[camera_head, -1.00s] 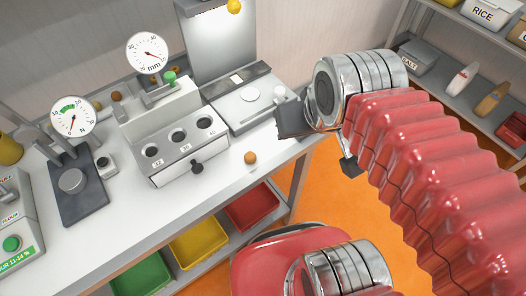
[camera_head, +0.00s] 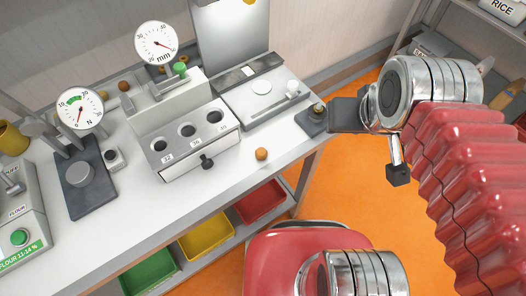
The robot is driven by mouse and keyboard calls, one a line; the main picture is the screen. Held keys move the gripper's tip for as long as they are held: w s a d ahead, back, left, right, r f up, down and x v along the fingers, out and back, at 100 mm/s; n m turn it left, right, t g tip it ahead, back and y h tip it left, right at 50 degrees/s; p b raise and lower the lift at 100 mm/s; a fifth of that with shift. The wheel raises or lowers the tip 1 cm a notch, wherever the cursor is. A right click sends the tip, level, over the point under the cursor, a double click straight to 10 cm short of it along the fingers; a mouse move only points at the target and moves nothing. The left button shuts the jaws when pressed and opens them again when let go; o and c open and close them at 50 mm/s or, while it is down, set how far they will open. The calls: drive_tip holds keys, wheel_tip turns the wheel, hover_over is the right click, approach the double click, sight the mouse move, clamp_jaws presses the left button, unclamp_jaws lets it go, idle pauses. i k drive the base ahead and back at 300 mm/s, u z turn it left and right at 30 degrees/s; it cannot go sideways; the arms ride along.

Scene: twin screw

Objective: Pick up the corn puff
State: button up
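A small round orange-brown corn puff (camera_head: 261,154) lies on the white table top, near the front edge and in front of the grey block with several holes. My gripper (camera_head: 372,145) is to the right of the corn puff, beyond the table's right end and apart from it. Its two dark fingers are spread wide, with nothing seen between them. Similar brown balls, one of them clear (camera_head: 124,85), sit at the back of the table.
The grey holed block (camera_head: 190,140) has a black knob in front. Dial gauges, one marked mm (camera_head: 156,42), stand behind. Red (camera_head: 262,200), yellow and green bins sit below the table.

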sight(261, 153)
drive_tip(key=k, duration=1.6)
drive_tip(key=u, duration=1.15)
drive_tip(key=i, duration=1)
